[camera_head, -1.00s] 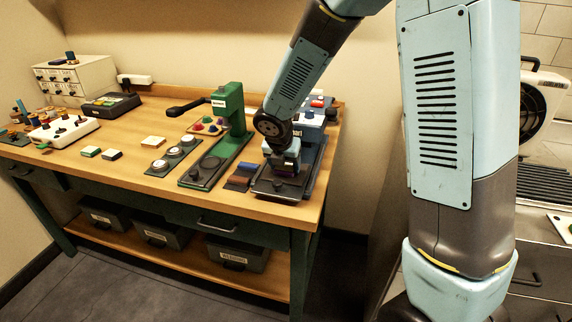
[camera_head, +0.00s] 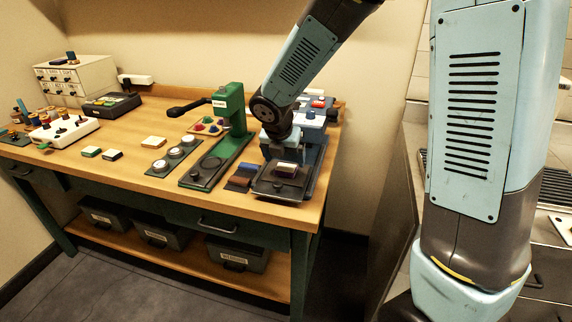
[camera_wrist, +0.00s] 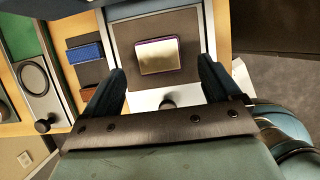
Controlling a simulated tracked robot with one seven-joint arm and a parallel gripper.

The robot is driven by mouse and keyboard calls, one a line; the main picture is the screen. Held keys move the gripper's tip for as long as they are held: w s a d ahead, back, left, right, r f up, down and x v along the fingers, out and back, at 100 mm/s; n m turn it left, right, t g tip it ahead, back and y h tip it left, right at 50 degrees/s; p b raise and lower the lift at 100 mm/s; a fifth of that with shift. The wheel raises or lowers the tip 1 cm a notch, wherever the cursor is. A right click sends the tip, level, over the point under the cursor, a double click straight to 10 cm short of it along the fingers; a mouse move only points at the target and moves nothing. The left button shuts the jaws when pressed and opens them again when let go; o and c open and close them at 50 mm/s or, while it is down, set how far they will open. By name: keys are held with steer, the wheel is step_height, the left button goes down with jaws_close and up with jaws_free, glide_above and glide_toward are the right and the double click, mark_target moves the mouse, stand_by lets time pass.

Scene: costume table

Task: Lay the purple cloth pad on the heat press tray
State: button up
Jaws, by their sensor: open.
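The cloth pad (camera_wrist: 158,56) has a pale cream top and a thin purple edge. It lies flat on the dark plate of the heat press tray (camera_wrist: 122,29), inside its borders. In the head view the pad (camera_head: 287,168) also rests on the tray (camera_head: 266,187) at the right front of the table. My gripper (camera_wrist: 160,75) is open and empty, its two fingers on either side of the pad and apart from it. In the head view my gripper (camera_head: 284,148) is just behind and above the pad, with its fingertips hard to make out.
Blue and brown blocks (camera_wrist: 85,53) lie left of the tray. A green press (camera_head: 232,125) on its base stands further left. A panel with several white discs (camera_head: 174,153) is beyond it. The table's front edge (camera_head: 255,207) is close to the tray.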

steer(key=v, duration=0.7)
steer(key=shift+r, duration=0.35)
steer(key=s+d+r+m, duration=0.4)
steer(key=s+d+m, duration=0.1)
steer(key=d+m, duration=0.25)
steer(key=s+d+r+m, duration=0.4)
steer(key=d+r+m, duration=0.15)
steer(key=m, duration=0.35)
steer(key=s+d+r+m+t+y, duration=0.1)
steer(key=s+d+m, duration=0.6)
steer(key=s+m, duration=0.5)
steer(key=m, duration=0.3)
steer(key=shift+r+y, duration=0.3)
steer(key=shift+s+d+m, duration=0.1)
steer(key=shift+d+m, duration=0.05)
steer(key=shift+m, duration=0.1)
